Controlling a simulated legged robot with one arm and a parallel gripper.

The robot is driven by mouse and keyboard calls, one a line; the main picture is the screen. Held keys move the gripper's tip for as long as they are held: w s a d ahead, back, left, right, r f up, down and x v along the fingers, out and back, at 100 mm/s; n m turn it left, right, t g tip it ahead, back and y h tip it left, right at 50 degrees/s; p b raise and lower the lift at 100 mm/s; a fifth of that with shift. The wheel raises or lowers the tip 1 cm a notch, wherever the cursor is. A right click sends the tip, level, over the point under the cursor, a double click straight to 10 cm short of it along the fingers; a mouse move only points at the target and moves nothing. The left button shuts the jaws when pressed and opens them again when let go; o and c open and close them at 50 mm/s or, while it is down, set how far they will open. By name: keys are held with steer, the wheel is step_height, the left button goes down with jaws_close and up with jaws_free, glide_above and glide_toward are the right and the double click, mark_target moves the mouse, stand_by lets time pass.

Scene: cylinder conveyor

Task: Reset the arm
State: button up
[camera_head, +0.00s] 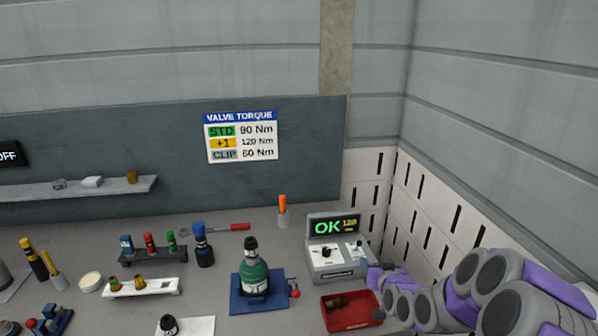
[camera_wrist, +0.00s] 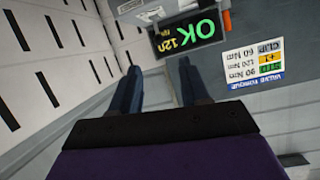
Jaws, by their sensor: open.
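My gripper (camera_wrist: 159,72) shows in the wrist view with its two dark fingers apart and nothing between them. In the head view my purple and grey arm lies at the lower right, beside the red tray and the tester. The gripper end there is small and partly hidden by the arm links. The grey tester (camera_head: 338,262) has a screen (camera_head: 334,226) reading "OK 120". The screen shows upside down in the wrist view (camera_wrist: 190,35), beyond the fingertips.
A green bottle-shaped cylinder (camera_head: 254,275) stands in a blue fixture (camera_head: 247,303). A red tray (camera_head: 345,322) holds a small dark part (camera_head: 337,301). A rack (camera_head: 150,254) and a red-handled tool (camera_head: 233,227) lie leftward. A slotted wall (camera_head: 440,215) bounds the right side.

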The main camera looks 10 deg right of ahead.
steer(key=s+a+r+n+g, duration=0.1)
steer(key=s+a+g, duration=0.35)
steer(key=s, duration=0.25)
steer(key=s+a+r+n+g, duration=0.1)
steer(key=s+a+g, duration=0.2)
steer(key=s+a, duration=0.3)
steer(key=s+a+r+g, duration=0.1)
steer(key=s+r+g, duration=0.1)
steer(key=s, duration=0.9)
steer(key=s+a+r+g, duration=0.2)
steer(key=s+g, duration=0.1)
steer(key=s, duration=0.8)
steer(key=s+a+r+g, duration=0.1)
steer(key=s+r+g, duration=0.1)
steer(key=s, duration=0.9)
steer(key=shift+a+g, duration=0.4)
steer(key=shift+g, duration=0.15)
